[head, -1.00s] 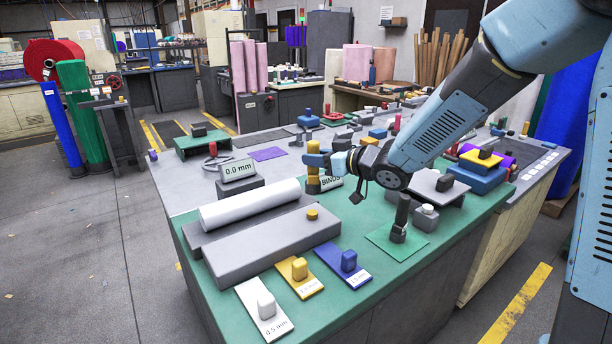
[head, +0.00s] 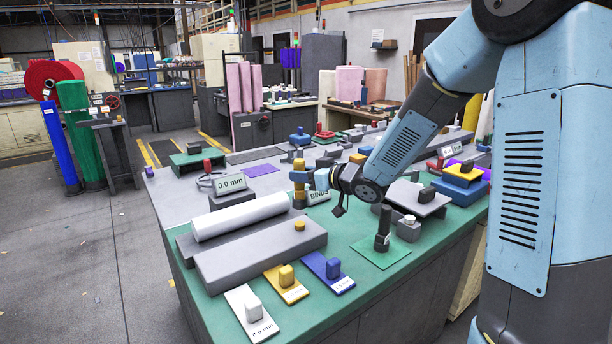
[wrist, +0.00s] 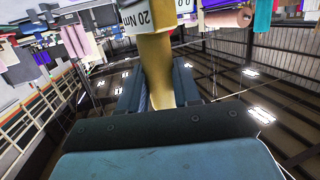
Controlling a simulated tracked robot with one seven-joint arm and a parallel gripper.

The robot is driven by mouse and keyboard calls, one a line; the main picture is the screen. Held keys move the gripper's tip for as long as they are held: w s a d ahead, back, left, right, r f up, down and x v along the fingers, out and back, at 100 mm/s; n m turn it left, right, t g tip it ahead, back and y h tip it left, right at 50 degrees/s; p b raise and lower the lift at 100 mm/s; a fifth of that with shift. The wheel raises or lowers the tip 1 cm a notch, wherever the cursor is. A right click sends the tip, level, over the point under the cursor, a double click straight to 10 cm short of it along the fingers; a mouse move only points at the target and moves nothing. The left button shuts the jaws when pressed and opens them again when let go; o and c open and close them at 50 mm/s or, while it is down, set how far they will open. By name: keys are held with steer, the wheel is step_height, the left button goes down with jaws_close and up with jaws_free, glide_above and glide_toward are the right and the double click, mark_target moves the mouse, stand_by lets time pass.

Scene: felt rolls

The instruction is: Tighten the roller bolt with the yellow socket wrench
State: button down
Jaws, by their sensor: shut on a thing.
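The yellow socket wrench (head: 299,193) stands upright in my gripper (head: 303,177), above the bench behind the grey block (head: 262,250). In the wrist view its yellow shaft (wrist: 157,68) sits between my two jaws, with a white band reading "20 Nm" above. A small yellow round knob (head: 300,226), possibly the roller bolt, sits on the block's right end. The wrench looks apart from it, though depth is hard to judge. A white roller (head: 240,216) lies behind the block. The display (head: 230,183) reads 0.0 mm.
White, yellow and blue tagged plates (head: 328,271) lie along the front edge. A dark upright tool (head: 382,230) stands on a green mat right of them. A sign reading "BINDS" (head: 319,196) is close by my gripper. Green bench top is bare at front right.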

mark_target(303, 190)
steer(key=shift+f, duration=2.7)
steer(key=shift+s+f, duration=0.15)
steer(key=shift+f, duration=0.15)
stand_by(5.0)
